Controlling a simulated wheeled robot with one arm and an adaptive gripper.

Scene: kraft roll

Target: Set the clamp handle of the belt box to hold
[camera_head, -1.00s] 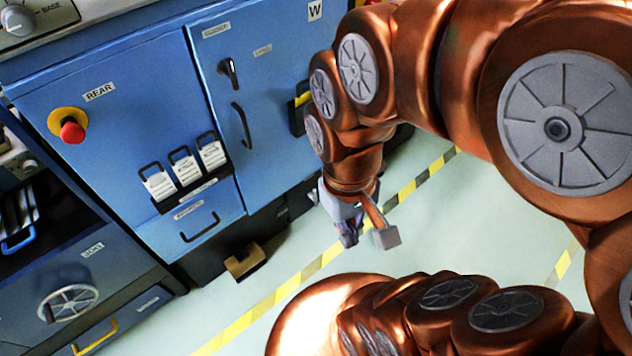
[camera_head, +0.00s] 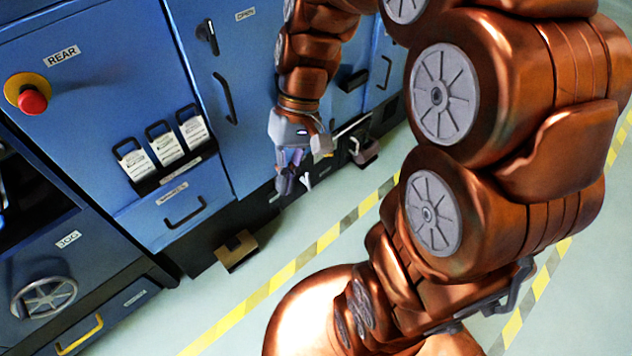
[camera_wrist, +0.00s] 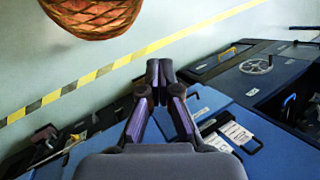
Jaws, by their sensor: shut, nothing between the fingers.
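My gripper (camera_head: 292,182) hangs low in front of the blue cabinets in the head view, empty, fingers pointing down. In the wrist view its fingers (camera_wrist: 160,72) meet at the tips, with nothing between them. I cannot make out a label naming the belt box or a "hold" mark. A black turn handle (camera_head: 207,37) sits high on a blue cabinet door (camera_head: 226,130), left of my arm. My own arm covers part of the cabinets to the right of it, so the clamp handle cannot be told for sure.
A red stop button (camera_head: 33,102) and white-tagged handles (camera_head: 165,148) are on the REAR cabinet. A handwheel (camera_head: 44,297) marked JOG is at lower left. A brown pedal (camera_head: 236,250) stands on the floor. Open floor (camera_head: 340,270) with yellow-black tape lies in front.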

